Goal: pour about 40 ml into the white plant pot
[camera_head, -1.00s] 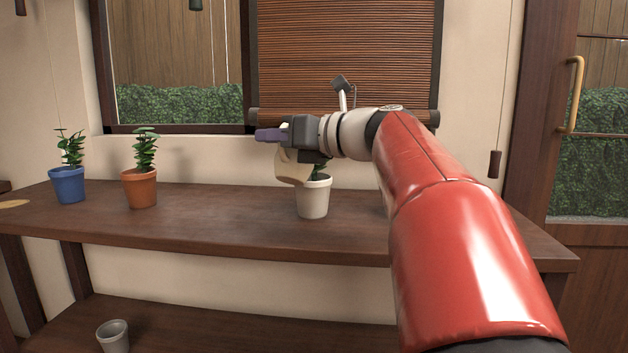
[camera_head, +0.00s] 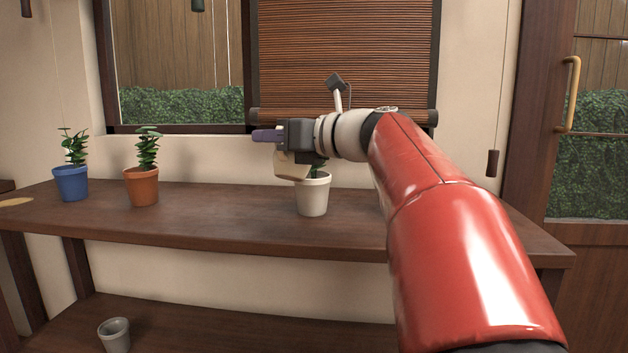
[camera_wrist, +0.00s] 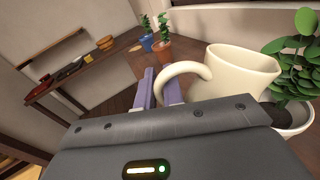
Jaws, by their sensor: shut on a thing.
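The white plant pot (camera_head: 313,197) with a green plant stands upright on the long wooden table; my wrist partly hides the plant. The pot's rim also shows at the right of the wrist view (camera_wrist: 299,126). My gripper (camera_head: 267,136) is shut on the handle of a cream mug (camera_head: 291,167), with its purple fingers around the handle in the wrist view (camera_wrist: 160,88). The mug (camera_wrist: 236,72) is held beside the pot's upper left, close to its rim, and looks nearly upright. I see no stream, and the level inside the mug is hidden.
A blue pot (camera_head: 71,184) and an orange pot (camera_head: 141,187), both with plants, stand on the table (camera_head: 220,222) to the left. An empty-looking grey pot (camera_head: 115,335) is on the lower shelf. The tabletop between the orange and white pots is clear.

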